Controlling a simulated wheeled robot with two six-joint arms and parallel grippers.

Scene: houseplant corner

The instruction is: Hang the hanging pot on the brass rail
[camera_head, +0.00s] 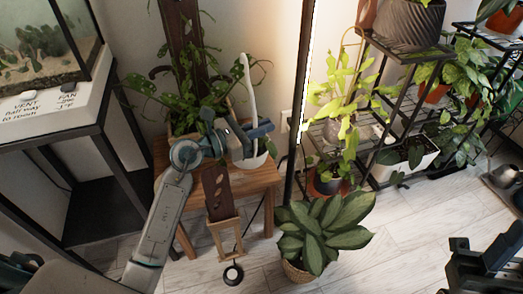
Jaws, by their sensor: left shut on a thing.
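The hanging pot (254,162) is white, with a tall pale hanger (248,80) curving up to a hooked top. It shows in the head view above the wooden stool, partly hidden by my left gripper. My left gripper (262,130) is shut on the hanging pot, around the lower part of its hanger. I cannot tell whether the pot's base touches the stool. Trailing green leaves lie behind and left of it. The dark shape at the lower right looks like my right gripper (483,262); its jaw state is unclear. I cannot make out the brass rail.
The wooden stool (267,180) stands below the pot. A terrarium (45,45) on a dark stand is at left. A lit vertical post (307,70) and a plant rack (385,75) are at right. A leafy floor plant (322,230) stands in front.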

